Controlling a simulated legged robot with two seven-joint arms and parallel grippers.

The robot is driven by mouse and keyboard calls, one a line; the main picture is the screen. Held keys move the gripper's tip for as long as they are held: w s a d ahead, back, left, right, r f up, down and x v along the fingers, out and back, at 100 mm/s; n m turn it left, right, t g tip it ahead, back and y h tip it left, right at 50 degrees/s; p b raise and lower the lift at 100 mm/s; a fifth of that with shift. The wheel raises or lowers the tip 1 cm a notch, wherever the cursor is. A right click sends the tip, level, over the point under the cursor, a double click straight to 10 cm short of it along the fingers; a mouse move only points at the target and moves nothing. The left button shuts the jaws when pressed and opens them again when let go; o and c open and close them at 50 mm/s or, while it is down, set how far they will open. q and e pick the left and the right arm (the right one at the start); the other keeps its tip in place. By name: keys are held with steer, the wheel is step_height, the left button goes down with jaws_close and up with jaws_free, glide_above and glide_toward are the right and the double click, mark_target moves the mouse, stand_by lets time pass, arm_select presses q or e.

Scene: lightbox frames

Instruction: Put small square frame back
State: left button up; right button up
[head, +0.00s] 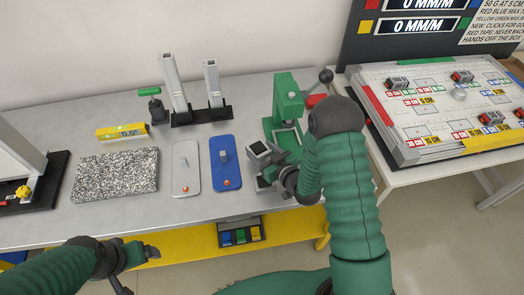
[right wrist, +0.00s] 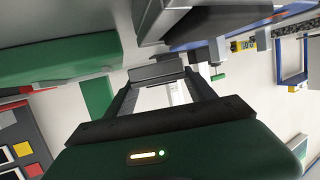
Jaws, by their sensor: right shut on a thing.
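My right gripper (head: 264,160) is over the table in front of the green press, with its jaws shut on a small grey piece. In the head view a small dark-rimmed square piece with a grey face (head: 259,149) shows at the jaws. In the right wrist view a grey block-like piece (right wrist: 157,73) sits between the fingertips; I cannot tell for sure that it is the small square frame. My left gripper (head: 146,253) hangs low in front of the table, away from everything; its jaws are too small to read.
The green press (head: 287,100) stands just behind my right gripper. A blue plate (head: 225,172), a pale plate (head: 186,180) and a speckled slab (head: 115,175) lie to the left. Two upright posts (head: 176,92) stand behind. A marked board (head: 430,85) is at right.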

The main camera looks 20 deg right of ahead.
steer(key=shift+f+b, duration=0.55)
steer(key=shift+b, duration=0.05)
steer(key=o, duration=1.7)
